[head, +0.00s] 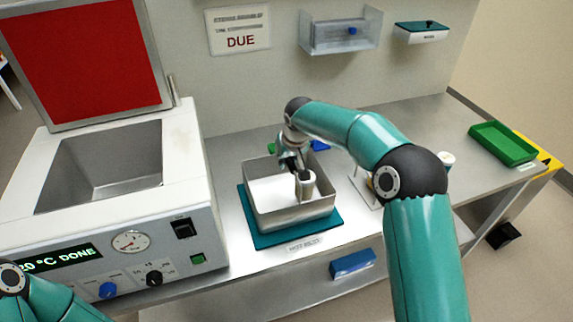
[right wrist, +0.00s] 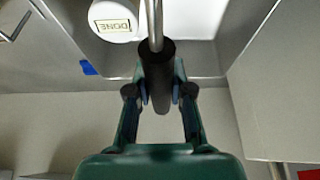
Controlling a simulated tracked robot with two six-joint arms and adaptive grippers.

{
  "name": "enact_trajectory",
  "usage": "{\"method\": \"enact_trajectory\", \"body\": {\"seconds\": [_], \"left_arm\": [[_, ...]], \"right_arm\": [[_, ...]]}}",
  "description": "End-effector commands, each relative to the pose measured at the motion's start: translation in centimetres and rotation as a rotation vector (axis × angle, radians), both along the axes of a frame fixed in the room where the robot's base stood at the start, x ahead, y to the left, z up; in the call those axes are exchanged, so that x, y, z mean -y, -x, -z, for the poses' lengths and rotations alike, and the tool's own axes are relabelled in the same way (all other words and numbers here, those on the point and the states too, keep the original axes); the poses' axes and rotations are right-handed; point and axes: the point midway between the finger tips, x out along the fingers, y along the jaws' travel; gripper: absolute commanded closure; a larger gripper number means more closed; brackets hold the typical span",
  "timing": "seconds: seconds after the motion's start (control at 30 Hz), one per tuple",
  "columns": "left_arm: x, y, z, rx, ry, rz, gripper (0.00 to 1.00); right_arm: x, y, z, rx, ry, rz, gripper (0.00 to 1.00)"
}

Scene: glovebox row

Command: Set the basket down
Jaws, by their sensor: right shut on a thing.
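The basket (head: 292,211) is a pale metal box over the teal mat (head: 262,238) on the bench. It looks level; I cannot tell for sure whether its base touches the mat. A white jar (head: 306,183) stands inside; its top reads DONE in the right wrist view (right wrist: 114,22). My right gripper (head: 290,163) is over the basket, shut on its black handle grip (right wrist: 157,70), from which a metal rod runs to the basket. My left gripper is out of view; only part of that arm shows at bottom left.
A white bath unit (head: 190,215) with an empty tank and raised red lid (head: 85,50) stands left; its display reads DONE. A green tray (head: 503,144) lies far right. A label plate (head: 304,244) is before the mat. A wall shelf (head: 340,38) hangs behind.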

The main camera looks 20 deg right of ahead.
Motion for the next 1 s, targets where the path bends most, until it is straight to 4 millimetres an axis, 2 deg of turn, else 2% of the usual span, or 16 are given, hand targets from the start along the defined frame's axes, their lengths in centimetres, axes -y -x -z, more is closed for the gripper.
{"method": "enact_trajectory", "body": {"seconds": [0.13, 0.37, 0.4, 0.53, 0.87, 1.0], "left_arm": [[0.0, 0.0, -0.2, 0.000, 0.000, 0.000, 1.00], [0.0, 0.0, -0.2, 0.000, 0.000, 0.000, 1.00], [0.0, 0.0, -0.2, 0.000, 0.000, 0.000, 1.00], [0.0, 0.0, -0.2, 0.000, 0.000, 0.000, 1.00], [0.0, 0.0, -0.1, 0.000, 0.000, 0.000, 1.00], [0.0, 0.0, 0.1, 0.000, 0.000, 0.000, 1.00]], "right_arm": [[0.0, 0.0, 1.4, 0.003, -0.001, 0.000, 1.00], [0.0, -0.1, 1.6, 0.003, -0.001, 0.001, 1.00], [0.0, 0.0, 1.9, -0.002, -0.001, 0.001, 0.75], [0.0, 0.0, 1.8, -0.001, -0.001, 0.001, 0.54], [-0.1, 0.0, 1.6, 0.001, -0.001, -0.001, 0.54], [-0.1, 0.4, 0.6, 0.004, -0.001, -0.001, 0.54]]}}
